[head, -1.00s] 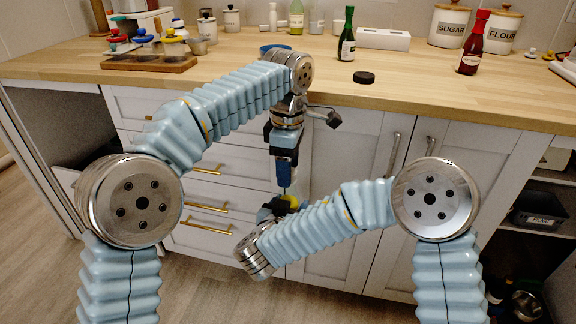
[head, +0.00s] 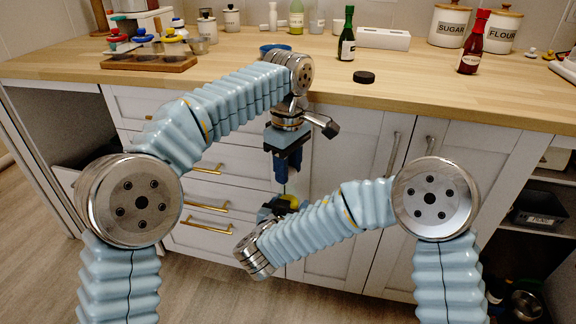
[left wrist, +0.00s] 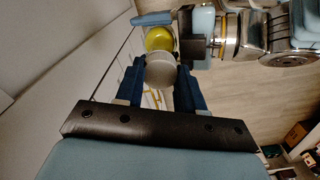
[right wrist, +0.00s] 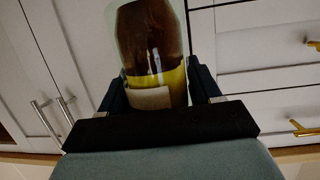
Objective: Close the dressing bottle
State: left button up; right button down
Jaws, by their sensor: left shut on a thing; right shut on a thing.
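The dressing bottle (right wrist: 152,45) is clear, with dark brown above a yellow layer and a pale label. My right gripper (right wrist: 160,92) is shut around it. In the head view, a little of its yellow (head: 290,201) shows at that gripper, low before the cabinet. My left gripper (head: 281,178) points down just above it. In the left wrist view, the left gripper (left wrist: 157,88) is shut on a pale round cap (left wrist: 159,72). A yellow round part of the bottle (left wrist: 160,39) shows right behind the cap. I cannot tell whether cap and bottle touch.
The wooden counter (head: 220,75) lies behind my arms. Cabinet doors and drawers with handles are close behind the grippers.

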pick_arm(q)
jog(key=m, duration=0.5)
jog(key=shift+m, duration=0.4)
jog(key=m, duration=0.8)
jog(key=shift+m, duration=0.3)
jog(key=m, duration=0.3)
jog(key=shift+f, duration=0.1)
jog(key=m, duration=0.5)
jog(key=shift+m, duration=0.3)
jog(key=m, duration=0.9)
jog(key=shift+m, duration=0.4)
jog(key=o, duration=1.2)
jog(key=shift+c, duration=0.2)
